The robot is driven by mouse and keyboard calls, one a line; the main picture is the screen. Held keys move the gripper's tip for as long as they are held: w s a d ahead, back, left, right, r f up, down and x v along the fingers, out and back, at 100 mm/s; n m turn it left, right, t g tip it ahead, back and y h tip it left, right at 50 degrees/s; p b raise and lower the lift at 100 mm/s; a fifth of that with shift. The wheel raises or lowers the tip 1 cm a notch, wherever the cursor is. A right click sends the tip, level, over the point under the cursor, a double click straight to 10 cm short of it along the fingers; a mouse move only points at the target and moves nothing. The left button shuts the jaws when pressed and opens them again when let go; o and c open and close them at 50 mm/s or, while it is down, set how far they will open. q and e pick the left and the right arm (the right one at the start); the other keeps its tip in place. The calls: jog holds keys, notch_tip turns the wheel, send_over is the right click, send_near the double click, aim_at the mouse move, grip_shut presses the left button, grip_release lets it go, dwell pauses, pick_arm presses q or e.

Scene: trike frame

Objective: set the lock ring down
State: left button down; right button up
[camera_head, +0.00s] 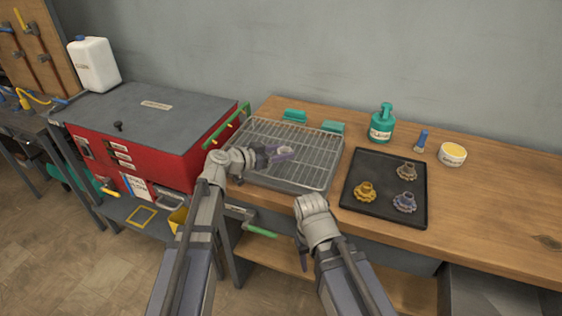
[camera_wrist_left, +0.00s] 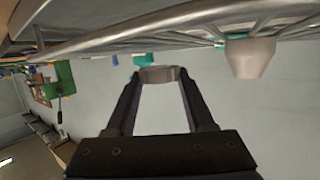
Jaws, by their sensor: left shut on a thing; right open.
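My left gripper (camera_head: 284,152) is over the wire rack (camera_head: 315,170) on the workbench, shut on a small pale metal ring, the lock ring (camera_head: 286,150). In the left wrist view the lock ring (camera_wrist_left: 158,74) sits between the two fingertips (camera_wrist_left: 158,84), with the rack wires (camera_wrist_left: 110,40) along the top of the picture. The exact gap between ring and rack cannot be told. My right gripper (camera_head: 302,250) hangs low at the bench's front edge, open and holding nothing visible; its fingers are partly hidden.
A black tray (camera_head: 357,213) with three toothed parts lies right of the rack. Behind it stand a teal pump bottle (camera_head: 381,124), a blue-topped tube (camera_head: 421,140) and a round tub (camera_head: 453,155). A red cabinet (camera_head: 185,165) is at left. The bench's right side is clear.

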pick_arm(q)
notch_tip(320, 180, down, 2)
jog(key=shift+f+b, duration=0.1)
jog(key=shift+b, duration=0.5)
pick_arm(e)
jog(key=shift+f, duration=0.95)
pick_arm(q)
jog(key=shift+c, duration=1.3)
grip_release()
pick_arm(e)
jog(key=shift+f, duration=0.15)
pick_arm(q)
jog(key=shift+r, duration=0.25)
jog(key=p+v, duration=0.3)
jog(key=v, duration=0.7)
jog(key=shift+s+a, duration=0.2)
jog(key=shift+o, duration=0.3)
jog(key=shift+s+a+r+p, duration=0.2)
jog(key=shift+s+a+p, duration=0.25)
jog(key=shift+a, duration=0.1)
pick_arm(e)
jog(key=shift+r, duration=1.9)
